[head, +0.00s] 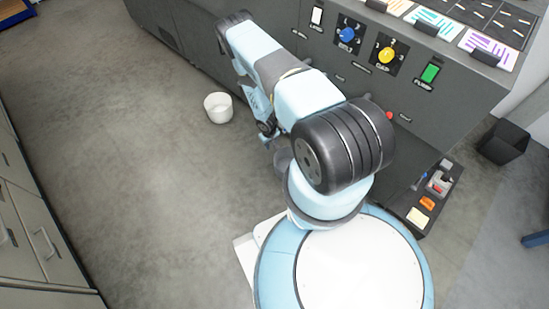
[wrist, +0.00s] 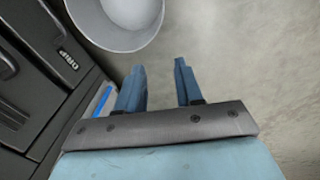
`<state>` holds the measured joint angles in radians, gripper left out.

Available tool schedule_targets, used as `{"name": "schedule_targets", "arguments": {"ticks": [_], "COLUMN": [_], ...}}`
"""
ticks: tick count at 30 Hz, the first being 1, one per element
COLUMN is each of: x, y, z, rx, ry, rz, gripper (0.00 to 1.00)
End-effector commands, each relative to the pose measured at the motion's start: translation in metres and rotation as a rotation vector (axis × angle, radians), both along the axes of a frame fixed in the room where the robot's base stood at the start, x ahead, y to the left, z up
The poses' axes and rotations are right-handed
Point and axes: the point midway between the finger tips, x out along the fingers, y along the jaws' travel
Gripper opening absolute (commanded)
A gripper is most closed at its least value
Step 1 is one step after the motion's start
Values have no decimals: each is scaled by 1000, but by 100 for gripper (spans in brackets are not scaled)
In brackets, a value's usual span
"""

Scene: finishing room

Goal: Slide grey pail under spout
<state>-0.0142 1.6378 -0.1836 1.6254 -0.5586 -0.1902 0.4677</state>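The grey pail (head: 283,160) stands on the floor close to the machine, partly hidden by my arm in the head view. In the wrist view a round grey pail (wrist: 115,22), cut off by the top edge, lies ahead of my fingers and to the left; by its position it appears to be the same pail. My gripper (wrist: 158,68) points down near the floor, its two blue fingers apart with nothing between them. They do not appear to touch the pail. In the head view my gripper (head: 267,135) is small and partly hidden. I cannot make out the spout.
A white pail (head: 218,107) stands on open floor to the left of my gripper. The dark machine (head: 425,110) carries dials and switches, and its front (wrist: 35,60) is close on the left in the wrist view. Drawers (head: 35,235) line the left side. The floor between is clear.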

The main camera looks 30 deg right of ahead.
Motion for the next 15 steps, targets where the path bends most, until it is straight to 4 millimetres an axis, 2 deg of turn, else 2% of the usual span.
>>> {"name": "schedule_targets", "arguments": {"ticks": [1,3,6,10,15], "x": [-15,-28,-43,-51,-52], "y": [0,0,1,1,1], "z": [-16,-32,-47,-56,-57], "rx": [5,13,21,27,28], "ry": [12,22,30,35,35], "rz": [5,10,14,18,18], "gripper": [36,36,36,36,36]}}
